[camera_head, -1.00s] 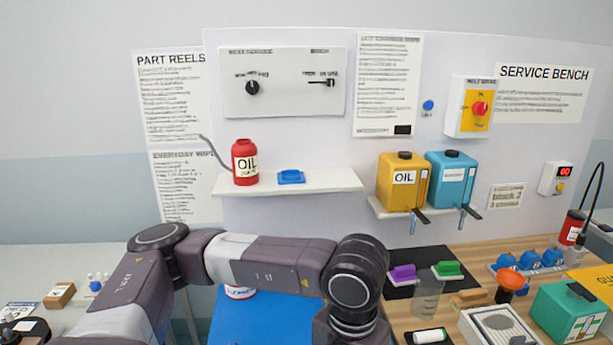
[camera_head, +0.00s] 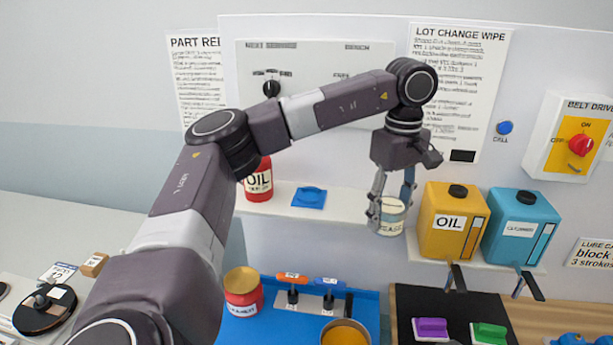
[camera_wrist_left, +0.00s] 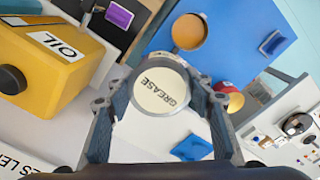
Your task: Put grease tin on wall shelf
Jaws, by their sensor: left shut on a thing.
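The grease tin (camera_head: 393,222) is a small pale tin; its round cream lid with the word GREASE shows in the left wrist view (camera_wrist_left: 158,92). My left gripper (camera_head: 391,208) points down and is shut on the tin's sides. It holds the tin upright by the right end of the white wall shelf (camera_head: 345,208). In the left wrist view the shelf (camera_wrist_left: 150,137) lies under and beside the tin; I cannot tell whether they touch. My right gripper is not in view.
A red oil can (camera_head: 258,186) and a blue item (camera_head: 309,197) stand on the shelf, left of the tin. A yellow oil canister (camera_head: 448,225) and a blue canister (camera_head: 520,232) are close on the right. The shelf between blue item and tin is clear.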

